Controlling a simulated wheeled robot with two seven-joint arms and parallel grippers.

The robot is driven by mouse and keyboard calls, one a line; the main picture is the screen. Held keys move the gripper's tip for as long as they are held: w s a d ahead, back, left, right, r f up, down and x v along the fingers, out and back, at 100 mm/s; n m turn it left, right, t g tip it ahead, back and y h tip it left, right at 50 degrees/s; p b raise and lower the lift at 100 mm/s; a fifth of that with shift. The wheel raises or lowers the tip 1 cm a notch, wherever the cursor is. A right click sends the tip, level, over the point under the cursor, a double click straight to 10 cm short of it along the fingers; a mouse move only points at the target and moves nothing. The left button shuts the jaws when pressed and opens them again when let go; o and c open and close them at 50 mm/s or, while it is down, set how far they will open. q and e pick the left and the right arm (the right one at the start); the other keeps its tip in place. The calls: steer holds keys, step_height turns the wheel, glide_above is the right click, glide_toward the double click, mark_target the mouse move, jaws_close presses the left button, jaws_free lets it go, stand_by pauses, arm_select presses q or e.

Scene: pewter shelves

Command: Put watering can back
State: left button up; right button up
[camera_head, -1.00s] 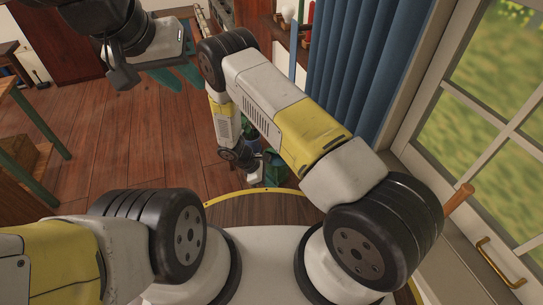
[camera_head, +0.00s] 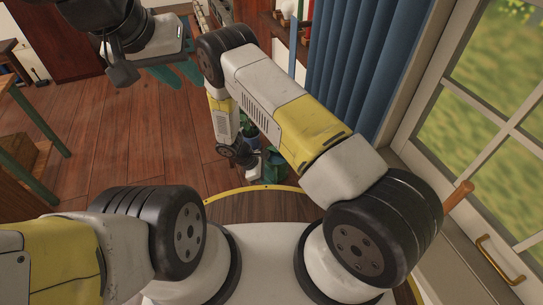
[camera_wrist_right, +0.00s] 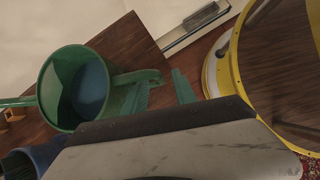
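The green watering can (camera_wrist_right: 48,92) is at the left of the right wrist view, with its open top facing the camera and its handle reaching right. In the head view the can (camera_head: 275,168) is low beside my right wrist, partly hidden by the arm. My right gripper (camera_wrist_right: 163,88) has its two green fingers apart, with the handle's end at the gap between them. I cannot tell whether they touch it. My left gripper (camera_head: 177,73) is at the upper left of the head view, with its green fingers apart and empty, far from the can.
A blue pot (camera_wrist_right: 44,154) is close below the can. A blue curtain (camera_head: 350,65) and a window (camera_head: 490,110) are at the right. A green-legged table (camera_head: 38,125) is at the left. The wooden floor (camera_head: 120,150) between is clear.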

steer(key=v, duration=1.1)
steer(key=shift+a, duration=0.15)
